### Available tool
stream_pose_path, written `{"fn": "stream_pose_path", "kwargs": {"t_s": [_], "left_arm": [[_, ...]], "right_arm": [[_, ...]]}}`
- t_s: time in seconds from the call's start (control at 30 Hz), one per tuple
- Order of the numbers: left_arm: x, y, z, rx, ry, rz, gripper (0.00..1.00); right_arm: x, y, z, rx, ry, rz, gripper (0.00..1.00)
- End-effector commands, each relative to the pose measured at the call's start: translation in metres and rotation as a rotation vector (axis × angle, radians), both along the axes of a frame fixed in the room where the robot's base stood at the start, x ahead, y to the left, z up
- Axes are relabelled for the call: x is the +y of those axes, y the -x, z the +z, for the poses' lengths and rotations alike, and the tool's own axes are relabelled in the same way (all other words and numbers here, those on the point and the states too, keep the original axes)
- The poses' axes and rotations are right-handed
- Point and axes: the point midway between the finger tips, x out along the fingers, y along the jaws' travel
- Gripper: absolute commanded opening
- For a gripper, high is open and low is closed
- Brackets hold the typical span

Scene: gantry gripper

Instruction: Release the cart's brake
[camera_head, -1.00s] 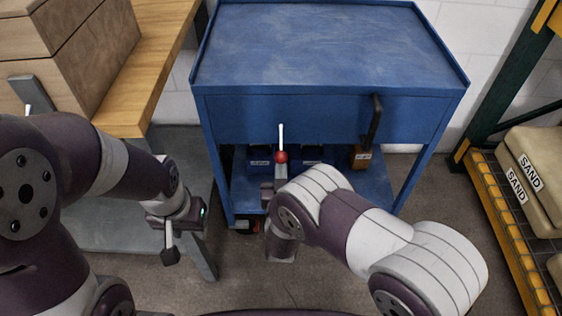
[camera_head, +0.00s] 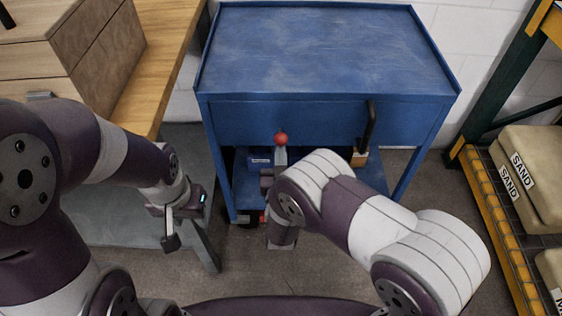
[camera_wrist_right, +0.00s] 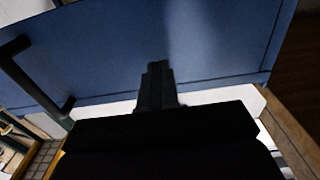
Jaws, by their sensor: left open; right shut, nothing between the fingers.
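The blue cart (camera_head: 330,45) stands in front of me with a black handle (camera_head: 368,125) on its front panel. A red ball knob (camera_head: 281,138), seemingly the brake lever's end, shows in front of that panel; its white rod is not visible now. My right gripper (camera_head: 281,157) is shut and empty, just below the knob in the picture; I cannot tell whether it touches. In the right wrist view its dark fingers (camera_wrist_right: 156,85) point at the blue panel, and the knob is not seen. My left gripper (camera_head: 178,220) is open and empty, left of the cart.
A wooden bench (camera_head: 170,65) with wooden boxes (camera_head: 75,50) stands left of the cart. A rack (camera_head: 505,205) with sand bags (camera_head: 530,170) is at the right. The cart's lower shelf holds small labelled bins (camera_head: 260,158).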

Motion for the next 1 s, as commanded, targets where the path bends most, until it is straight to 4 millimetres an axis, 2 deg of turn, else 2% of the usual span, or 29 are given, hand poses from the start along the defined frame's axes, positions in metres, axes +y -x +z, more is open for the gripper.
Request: {"fn": "stream_pose_path", "kwargs": {"t_s": [0.2,0.33,0.6,0.7,1.0], "left_arm": [[0.000,0.000,-0.005,0.001,0.000,0.000,0.43],[0.000,0.000,-0.002,0.001,0.000,0.000,0.43],[0.000,0.000,0.013,0.001,0.000,0.000,0.43],[0.000,0.000,0.014,0.001,0.000,0.000,0.43],[0.000,0.000,0.013,0.001,0.000,0.000,0.43]], "right_arm": [[0.000,0.016,-0.013,0.002,0.002,0.002,0.00],[0.001,0.025,-0.013,0.003,0.001,0.002,0.00],[0.001,0.076,-0.014,0.003,0.003,0.005,0.00],[0.000,0.087,-0.015,0.002,0.002,0.002,0.00],[0.000,0.089,-0.016,0.001,0.001,0.000,0.00]]}}
